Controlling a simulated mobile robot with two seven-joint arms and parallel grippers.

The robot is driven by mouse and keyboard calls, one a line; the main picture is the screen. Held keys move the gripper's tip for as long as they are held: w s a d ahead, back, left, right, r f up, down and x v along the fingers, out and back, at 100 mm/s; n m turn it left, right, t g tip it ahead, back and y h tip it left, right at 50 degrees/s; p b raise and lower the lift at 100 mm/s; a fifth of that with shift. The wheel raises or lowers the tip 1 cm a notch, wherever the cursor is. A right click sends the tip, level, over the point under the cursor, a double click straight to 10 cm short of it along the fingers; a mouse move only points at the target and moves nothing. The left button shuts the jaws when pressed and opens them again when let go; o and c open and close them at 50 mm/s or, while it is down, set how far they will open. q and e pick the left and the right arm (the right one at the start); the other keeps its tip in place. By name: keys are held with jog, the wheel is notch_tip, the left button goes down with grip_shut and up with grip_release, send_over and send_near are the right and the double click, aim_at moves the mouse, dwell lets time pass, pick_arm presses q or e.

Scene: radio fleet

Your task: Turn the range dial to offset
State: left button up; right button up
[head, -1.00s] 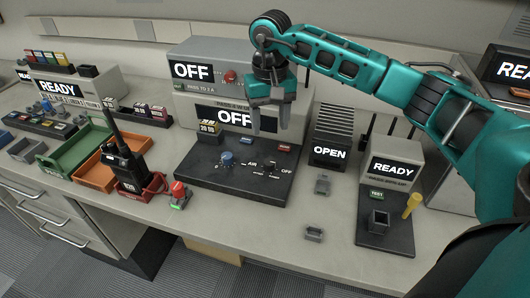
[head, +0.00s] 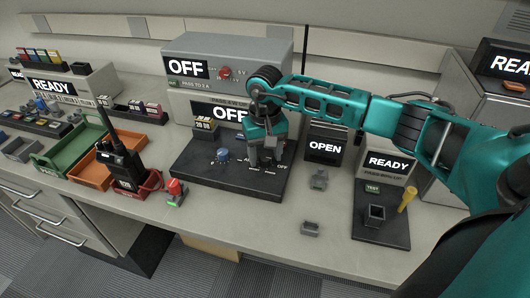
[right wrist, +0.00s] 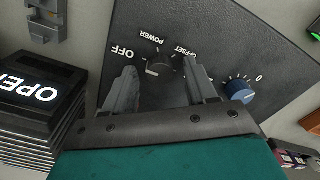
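The range dial (right wrist: 160,68) is a small dark knob on the black sloped panel (right wrist: 240,35). The labels OFF, POWER and OFFSET are printed around it in the right wrist view. A white edge shows on the knob, but I cannot tell surely which label it points at. My right gripper (right wrist: 160,80) is open, with one finger on each side of the dial and gaps visible. In the head view, the right gripper (head: 265,160) points down over the right part of the panel and hides the dial. My left gripper is not in view.
A blue knob (right wrist: 239,91) sits beside the right-hand finger; it also shows in the head view (head: 223,154). The OPEN box (head: 325,149) stands right of the gripper. A handheld radio (head: 120,160) and a red-topped item (head: 174,190) stand left of the panel.

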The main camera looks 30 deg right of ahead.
jog(key=c, duration=1)
